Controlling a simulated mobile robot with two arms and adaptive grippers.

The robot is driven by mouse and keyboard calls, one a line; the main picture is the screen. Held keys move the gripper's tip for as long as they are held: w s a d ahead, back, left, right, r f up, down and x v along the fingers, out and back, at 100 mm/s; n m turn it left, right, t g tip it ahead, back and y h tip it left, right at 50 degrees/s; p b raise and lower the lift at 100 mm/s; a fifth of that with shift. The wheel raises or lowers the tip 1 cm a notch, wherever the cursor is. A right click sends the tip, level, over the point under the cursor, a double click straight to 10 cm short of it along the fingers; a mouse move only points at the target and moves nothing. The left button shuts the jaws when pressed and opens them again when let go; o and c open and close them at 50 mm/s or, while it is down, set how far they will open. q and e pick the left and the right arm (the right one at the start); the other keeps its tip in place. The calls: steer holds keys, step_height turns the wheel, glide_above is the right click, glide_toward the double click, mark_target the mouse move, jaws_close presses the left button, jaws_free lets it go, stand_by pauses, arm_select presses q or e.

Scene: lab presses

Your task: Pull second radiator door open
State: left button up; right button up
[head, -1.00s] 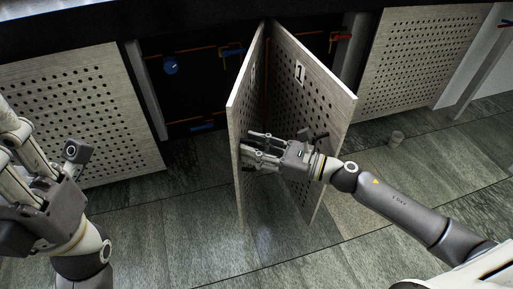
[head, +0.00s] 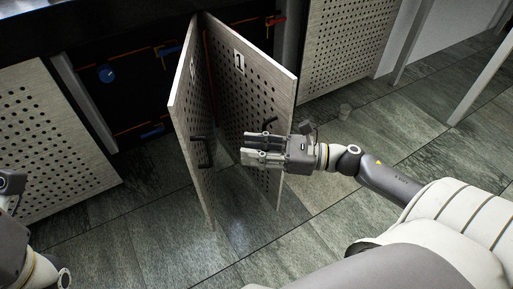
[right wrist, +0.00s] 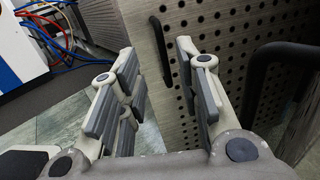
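Two perforated light wood doors stand swung out side by side, with a narrow wedge of space between them. The left door (head: 187,105) has a black bar handle (head: 203,153). The right door (head: 255,98) carries a label reading 1 (head: 238,62) and has a dark handle (head: 269,126). My right gripper (head: 246,149) is in front of the right door, its fingers pointing left, open and empty. In the right wrist view, the fingers (right wrist: 160,95) are apart; one handle shows beyond them and another close on the right. My left gripper's fingers are outside the head view.
A dark cabinet opening (head: 135,95) with orange pipes and a blue round part lies behind the doors. Closed perforated panels stand left (head: 45,140) and right (head: 345,50). The tiled floor (head: 115,225) is clear in front.

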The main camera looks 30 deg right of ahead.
steer(key=shift+s+d, duration=0.2)
steer(key=shift+d, duration=0.05)
steer(key=shift+c, duration=0.4)
